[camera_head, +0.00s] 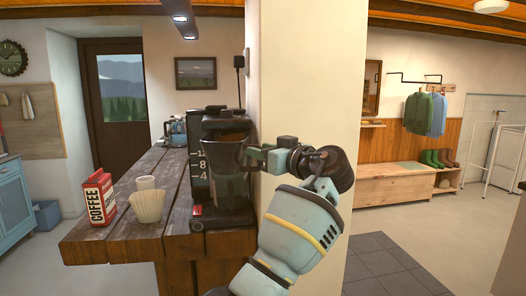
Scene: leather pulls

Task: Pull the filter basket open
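A dark coffee maker (205,185) stands on the wooden counter, beside the pale wall end. Its filter basket (226,127) is the dark round part high on the machine, above the dark carafe (227,182). Whether the basket is open at all is hard to tell.
A pale wall end (300,80) rises close behind my gripper.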

